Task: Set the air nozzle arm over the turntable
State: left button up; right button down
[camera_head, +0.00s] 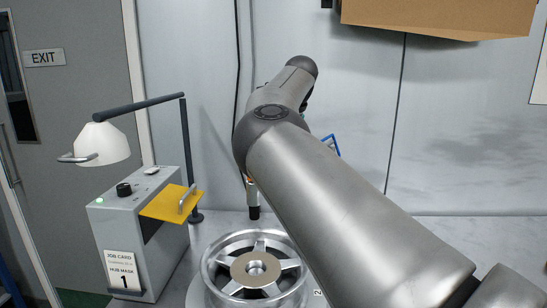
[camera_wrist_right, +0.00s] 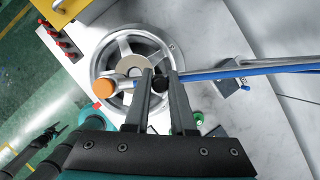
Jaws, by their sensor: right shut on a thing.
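The spoked silver wheel (camera_head: 216,278) stands at the bottom of the head view; it also shows in the right wrist view (camera_wrist_right: 160,42). The turntable under it is mostly hidden. The air nozzle arm (camera_wrist_right: 275,69), a blue and silver tube, comes in from the right. My right gripper (camera_wrist_right: 160,82) is shut on it. An orange-capped end (camera_wrist_right: 103,88) appears over the wheel, left of the hub in the wrist view. In the head view a hanging nozzle (camera_head: 253,195) appears just above the wheel's far rim. My left gripper seems to show dimly at the wrist view's lower left.
A grey control box (camera_head: 115,225) with a yellow plate (camera_head: 165,207) stands left of the wheel. A white lamp (camera_head: 100,145) on a dark post is above it. A cardboard box (camera_head: 440,15) is at the upper right. My right arm hides much of the bench.

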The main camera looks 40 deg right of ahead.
jog(key=c, duration=0.8)
grip_release()
jog(key=shift+o, duration=0.2)
jog(key=shift+r, duration=0.1)
jog(key=v, duration=1.5)
jog(key=shift+p, duration=0.4)
